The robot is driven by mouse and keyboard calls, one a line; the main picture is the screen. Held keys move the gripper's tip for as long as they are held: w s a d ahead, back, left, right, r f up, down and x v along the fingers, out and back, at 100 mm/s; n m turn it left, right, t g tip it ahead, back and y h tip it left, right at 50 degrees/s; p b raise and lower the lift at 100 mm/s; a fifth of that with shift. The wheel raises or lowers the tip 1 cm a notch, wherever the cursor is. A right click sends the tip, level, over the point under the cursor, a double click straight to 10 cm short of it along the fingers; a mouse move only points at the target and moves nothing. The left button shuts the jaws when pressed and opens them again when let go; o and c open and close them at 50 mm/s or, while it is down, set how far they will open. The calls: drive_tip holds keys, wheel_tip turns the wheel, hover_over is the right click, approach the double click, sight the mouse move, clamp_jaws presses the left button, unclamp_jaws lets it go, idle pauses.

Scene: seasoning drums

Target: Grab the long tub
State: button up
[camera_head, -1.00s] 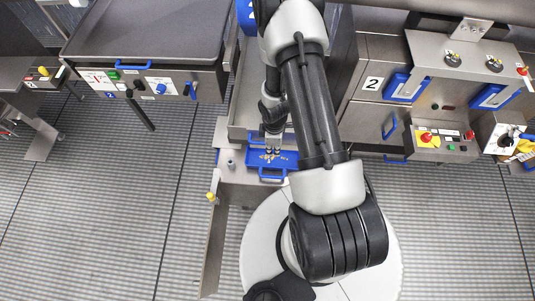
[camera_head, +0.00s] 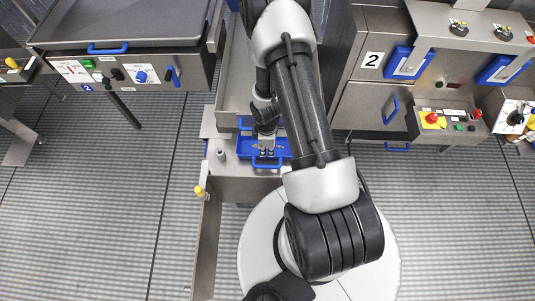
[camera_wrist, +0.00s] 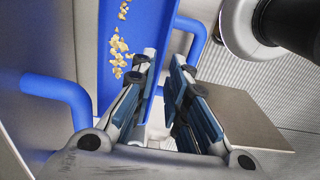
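The long tub is a blue tray (camera_head: 284,149) with blue handles, on a steel surface below my arm in the head view. In the wrist view the blue tub (camera_wrist: 118,80) holds pale yellow bits, with one handle (camera_wrist: 62,98) at left and another (camera_wrist: 190,38) at upper right. My gripper (camera_head: 266,153) is over the tub near its front handle. In the wrist view my gripper (camera_wrist: 162,62) is open, its two fingers apart beside the tub's right edge, with nothing seen held. Contact with the handle cannot be told.
A steel machine (camera_head: 120,35) with a control panel stands at upper left. A steel cabinet marked 2 (camera_head: 370,105) with blue handles is close on the right. A small bottle-like item (camera_head: 221,155) and a yellow knob (camera_head: 199,191) are left of the tub. The tiled floor at lower left is clear.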

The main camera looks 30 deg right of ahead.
sight(267, 156)
drive_tip(key=shift+s+f+b, duration=0.1)
drive_tip(key=shift+f+b, duration=2.75)
drive_tip(key=shift+b, duration=0.05)
drive_tip(key=shift+r, duration=0.1)
drive_tip(key=shift+c, duration=0.5)
clamp_jaws()
drive_tip(key=shift+r, duration=0.1)
